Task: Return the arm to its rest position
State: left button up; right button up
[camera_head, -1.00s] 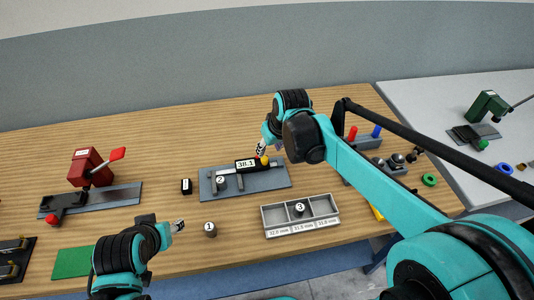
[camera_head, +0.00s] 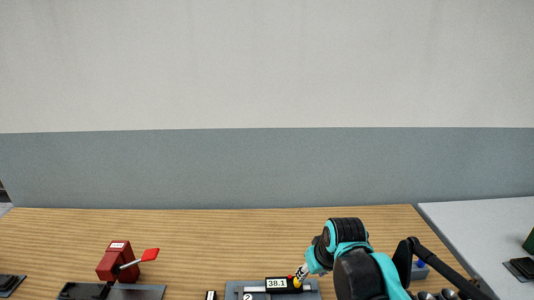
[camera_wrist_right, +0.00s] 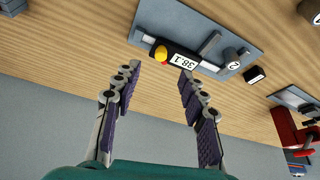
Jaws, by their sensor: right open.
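My right arm (camera_head: 358,268) reaches in from the lower right of the head view. Its gripper (camera_head: 299,276) is beside the gauge's 38.1 display (camera_head: 277,283), with the fingers small and partly hidden. In the right wrist view my right gripper (camera_wrist_right: 157,78) is open, its two fingers wide apart with nothing between them. My left arm and gripper are out of view.
A red press (camera_head: 114,262) with a red-tipped lever stands at the left of the wooden table (camera_head: 200,240). A small black block (camera_head: 211,295) sits left of the gauge. A grey table (camera_head: 480,225) adjoins at right. The table's back strip is clear.

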jog(key=s+d+f+m+t, duration=0.1)
jog(key=s+d+f, duration=0.1)
jog(key=s, duration=0.5)
jog(key=s+d+f+m+t+h, duration=0.1)
jog(key=s+d+f, duration=0.1)
jog(key=s, duration=0.6)
jog(key=shift+f+m+t, duration=0.3)
jog(key=shift+f, duration=0.35)
